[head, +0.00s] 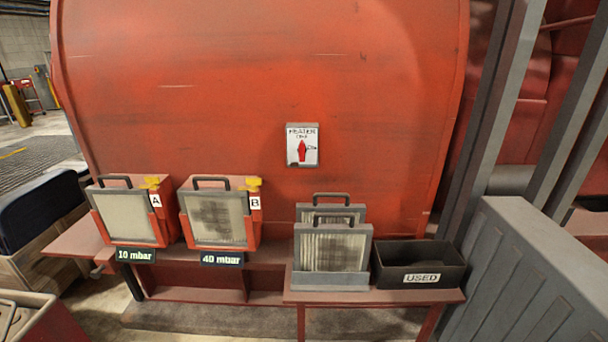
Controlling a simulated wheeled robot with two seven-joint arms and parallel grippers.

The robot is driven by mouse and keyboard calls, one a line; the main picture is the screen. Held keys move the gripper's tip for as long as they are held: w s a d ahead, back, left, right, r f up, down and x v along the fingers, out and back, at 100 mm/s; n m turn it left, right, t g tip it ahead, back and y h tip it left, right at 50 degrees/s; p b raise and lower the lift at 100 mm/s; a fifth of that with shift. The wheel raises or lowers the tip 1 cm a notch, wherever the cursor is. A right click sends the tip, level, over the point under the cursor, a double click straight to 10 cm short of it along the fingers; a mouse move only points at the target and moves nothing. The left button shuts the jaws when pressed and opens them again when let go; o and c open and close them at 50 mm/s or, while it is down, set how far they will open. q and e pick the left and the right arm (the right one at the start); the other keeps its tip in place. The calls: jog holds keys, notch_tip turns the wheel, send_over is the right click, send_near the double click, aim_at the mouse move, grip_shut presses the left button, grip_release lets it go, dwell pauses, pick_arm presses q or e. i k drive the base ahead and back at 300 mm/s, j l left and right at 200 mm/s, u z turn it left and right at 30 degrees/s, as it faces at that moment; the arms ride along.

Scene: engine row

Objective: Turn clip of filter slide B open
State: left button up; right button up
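Filter slide B (216,218) sits in a red housing left of centre in the head view. Its pale filter face has a large dark patch, and a dark handle stands on top. Its yellow clip (250,182) is at the housing's top right corner, above the letter B. The plate below it reads 40 mbar. Filter slide A (126,216) stands to its left with a cleaner face, its own yellow clip (152,182) and a plate reading 10 mbar. Neither of my grippers shows in this view.
Two spare filters (335,248) with handles stand in a grey holder on a red shelf (330,297). A black bin marked USED (445,262) is to their right. A heater switch (302,145) is on the red wall. A grey ribbed box (530,275) stands at the right.

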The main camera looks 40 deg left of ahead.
aim_at(253, 182)
jog(key=u, duration=1.6)
jog(key=i+j+z, duration=0.1)
